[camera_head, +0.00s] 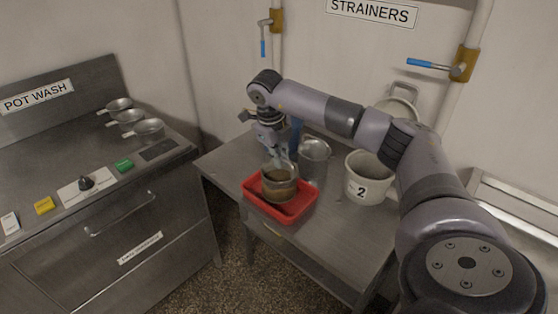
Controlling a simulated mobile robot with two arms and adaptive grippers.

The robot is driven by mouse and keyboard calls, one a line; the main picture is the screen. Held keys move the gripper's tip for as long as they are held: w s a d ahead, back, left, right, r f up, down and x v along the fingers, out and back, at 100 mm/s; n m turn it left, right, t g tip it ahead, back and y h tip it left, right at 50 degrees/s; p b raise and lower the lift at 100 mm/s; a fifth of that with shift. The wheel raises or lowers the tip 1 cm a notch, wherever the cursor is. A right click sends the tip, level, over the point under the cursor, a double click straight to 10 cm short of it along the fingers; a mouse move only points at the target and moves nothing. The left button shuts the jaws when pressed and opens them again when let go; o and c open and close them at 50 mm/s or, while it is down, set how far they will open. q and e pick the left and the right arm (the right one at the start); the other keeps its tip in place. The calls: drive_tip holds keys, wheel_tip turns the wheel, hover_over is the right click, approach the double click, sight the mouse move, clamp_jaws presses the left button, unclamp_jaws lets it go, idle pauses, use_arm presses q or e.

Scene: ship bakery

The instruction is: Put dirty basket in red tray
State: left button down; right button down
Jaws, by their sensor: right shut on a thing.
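The red tray (304,210) lies on the steel table near its front left edge. A metal basket with a brownish lower part (279,188) is at the tray, upright, its base within the tray's outline; I cannot tell whether it touches the tray floor. My right gripper (277,160) comes down from above and is shut on the basket's rim at the back. The fingertips are partly hidden by the basket and the wrist. My left gripper is out of view.
A clear-looking metal strainer (314,150) stands just right of the basket. A white pot marked 2 (367,180) stands further right. The pot wash counter (160,165) at left holds several small strainers. Bare table (335,235) lies right of the tray.

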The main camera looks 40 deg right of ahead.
drive_tip(key=shift+f, duration=0.85)
drive_tip(key=shift+f, duration=0.15)
drive_tip(key=c, duration=1.8)
unclamp_jaws()
